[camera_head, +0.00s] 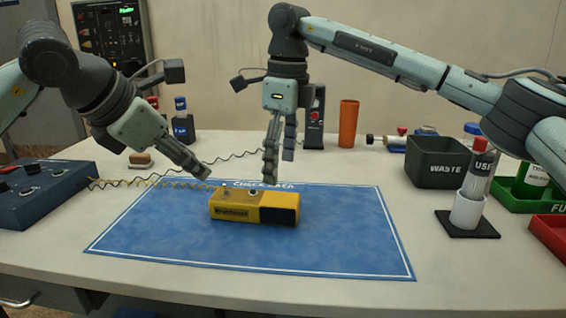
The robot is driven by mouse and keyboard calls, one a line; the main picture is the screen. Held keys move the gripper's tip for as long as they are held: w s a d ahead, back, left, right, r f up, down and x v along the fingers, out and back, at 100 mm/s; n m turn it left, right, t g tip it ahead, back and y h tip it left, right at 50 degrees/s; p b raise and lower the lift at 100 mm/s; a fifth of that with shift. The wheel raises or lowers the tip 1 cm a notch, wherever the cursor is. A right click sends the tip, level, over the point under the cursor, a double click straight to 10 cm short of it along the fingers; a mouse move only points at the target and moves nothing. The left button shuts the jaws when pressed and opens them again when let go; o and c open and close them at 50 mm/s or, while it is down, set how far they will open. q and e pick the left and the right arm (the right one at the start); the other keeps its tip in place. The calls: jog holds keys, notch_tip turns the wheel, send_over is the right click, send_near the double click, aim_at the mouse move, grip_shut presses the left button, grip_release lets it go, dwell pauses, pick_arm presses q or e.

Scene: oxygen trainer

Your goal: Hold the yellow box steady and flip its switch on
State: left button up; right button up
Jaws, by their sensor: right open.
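The yellow box (236,206) lies on the blue mat (170,240), long side facing me, with a dark right end and a label on its front. Small fittings show on its top, one a dark round one; I cannot tell the switch's position. My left gripper (203,173) points down and right, its fingertips just above and left of the box's left end, seemingly apart from it. Its fingers overlap, so their opening is unclear. My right gripper (277,164) points down, open and empty, with its fingertips above or behind the box's top; contact is unclear.
A blue control box (42,196) with knobs stands at left, a coiled cable running from it. Behind are an orange cylinder (348,123) and small bottles. A black waste bin (447,162), a white holder (467,212) and green and red trays stand right. The mat's front is clear.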

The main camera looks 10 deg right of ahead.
aim_at(283, 199)
jog(key=shift+s+d+f+n+h, duration=0.2)
jog(key=shift+n+h, duration=0.2)
jog(key=shift+n, duration=0.4)
jog(key=shift+f, duration=3.8)
